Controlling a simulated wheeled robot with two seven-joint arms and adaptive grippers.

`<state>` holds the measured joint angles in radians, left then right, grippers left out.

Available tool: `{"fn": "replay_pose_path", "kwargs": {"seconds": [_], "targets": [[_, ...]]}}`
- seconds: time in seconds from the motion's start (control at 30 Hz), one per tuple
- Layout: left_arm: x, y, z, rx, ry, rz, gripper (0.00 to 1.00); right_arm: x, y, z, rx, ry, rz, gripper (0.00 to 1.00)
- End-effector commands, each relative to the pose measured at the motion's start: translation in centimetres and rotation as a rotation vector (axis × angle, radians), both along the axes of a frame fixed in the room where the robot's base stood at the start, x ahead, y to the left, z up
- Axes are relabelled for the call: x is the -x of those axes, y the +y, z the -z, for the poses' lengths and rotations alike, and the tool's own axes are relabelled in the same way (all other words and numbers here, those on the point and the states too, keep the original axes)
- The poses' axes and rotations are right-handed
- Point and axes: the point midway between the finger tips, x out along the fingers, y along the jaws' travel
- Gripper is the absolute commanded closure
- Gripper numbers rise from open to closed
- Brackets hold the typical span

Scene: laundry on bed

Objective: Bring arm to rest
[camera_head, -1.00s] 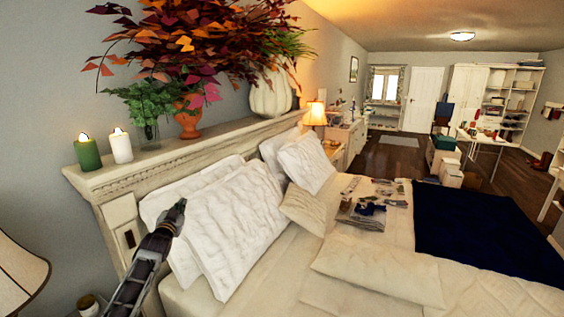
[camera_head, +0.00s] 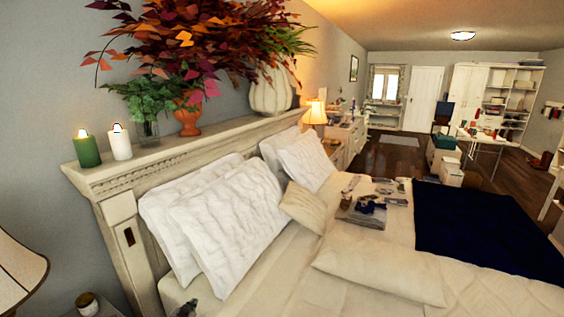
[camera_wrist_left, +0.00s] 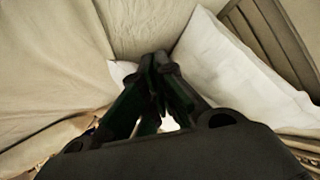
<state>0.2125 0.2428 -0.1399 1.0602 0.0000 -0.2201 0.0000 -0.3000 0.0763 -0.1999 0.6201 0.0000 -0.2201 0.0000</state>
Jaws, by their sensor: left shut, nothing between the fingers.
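My left gripper (camera_wrist_left: 158,62) is shut and empty in the left wrist view, its dark fingers meeting above pale bedding. In the head view only a small dark part of the left gripper (camera_head: 187,308) shows at the bottom edge, near the bed's front left corner. A white pillow (camera_wrist_left: 235,75) lies to the right of the fingers in the wrist view. My right gripper is not in either view.
The bed (camera_head: 330,296) holds white pillows (camera_head: 232,220), folded clothes (camera_head: 362,215) and a dark blue blanket (camera_head: 485,230). The headboard ledge (camera_head: 165,155) carries candles (camera_head: 87,150) and plants. A lamp (camera_head: 18,272) stands at the left edge.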

Motion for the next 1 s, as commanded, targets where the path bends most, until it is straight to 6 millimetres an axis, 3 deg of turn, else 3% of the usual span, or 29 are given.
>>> {"fn": "replay_pose_path", "kwargs": {"seconds": [0.03,0.1,0.4,0.7,1.0], "targets": [[1.5,-0.3,2.2,0.004,0.032,-0.001,1.00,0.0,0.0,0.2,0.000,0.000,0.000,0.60],[3.3,-0.6,4.6,0.009,0.071,-0.002,1.00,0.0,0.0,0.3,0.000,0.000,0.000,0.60],[12.0,-2.0,14.4,0.026,0.236,-0.005,1.00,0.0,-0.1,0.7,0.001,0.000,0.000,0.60],[22.0,-3.6,22.8,0.042,0.399,-0.009,1.00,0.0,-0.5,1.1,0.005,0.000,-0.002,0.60],[33.1,-5.2,29.6,0.056,0.562,-0.011,1.00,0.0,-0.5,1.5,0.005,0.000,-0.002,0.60]]}}
